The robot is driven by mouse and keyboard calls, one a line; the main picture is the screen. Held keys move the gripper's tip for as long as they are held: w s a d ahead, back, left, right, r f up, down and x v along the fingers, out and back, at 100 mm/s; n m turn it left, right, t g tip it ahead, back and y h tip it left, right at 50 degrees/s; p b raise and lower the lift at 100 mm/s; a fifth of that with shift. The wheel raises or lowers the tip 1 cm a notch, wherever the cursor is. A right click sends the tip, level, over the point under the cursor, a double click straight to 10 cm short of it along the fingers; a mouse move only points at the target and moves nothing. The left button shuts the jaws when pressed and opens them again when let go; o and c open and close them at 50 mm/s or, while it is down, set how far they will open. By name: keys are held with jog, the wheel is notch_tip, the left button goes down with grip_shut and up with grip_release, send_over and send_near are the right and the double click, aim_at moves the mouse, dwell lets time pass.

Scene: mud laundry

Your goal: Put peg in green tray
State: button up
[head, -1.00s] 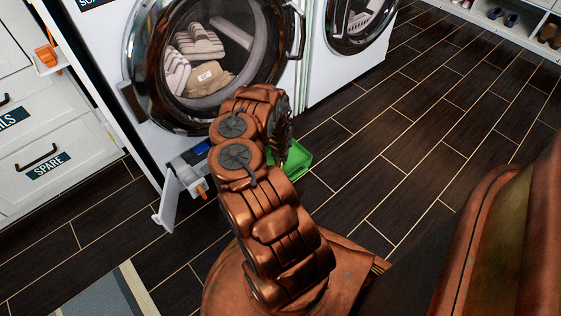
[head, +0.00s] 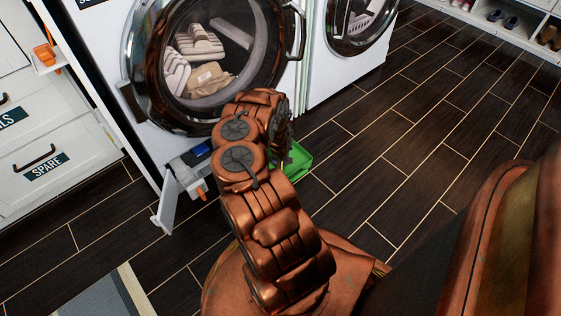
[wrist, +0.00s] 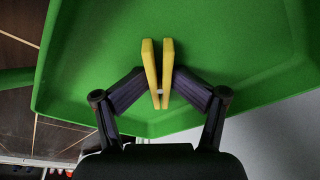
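The green tray (head: 300,156) is on the dark floor in front of the washers, partly hidden behind my arm in the head view. In the wrist view the tray (wrist: 235,50) fills most of the picture, with its raised rim at the left and below. My gripper (wrist: 160,76) is over the tray, its dark fingers closed in from both sides on a yellow peg (wrist: 149,65). The peg shows as two yellow halves in a narrow V with a small pale spot between them. The head view hides the gripper and peg behind my arm. The peg's height above the tray is unclear.
A second washer (head: 318,85) stands to the right. White drawers (head: 50,120) are at left. The floor at right is clear.

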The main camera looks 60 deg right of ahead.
jog(key=shift+s+a, duration=0.2)
jog(key=shift+a, duration=0.15)
jog(key=shift+d+r, duration=0.1)
jog(key=shift+r, duration=0.15)
jog(key=shift+r+p, duration=0.55)
jog(key=shift+p, duration=0.3)
jog(key=p+v, duration=0.9)
jog(key=v, duration=0.3)
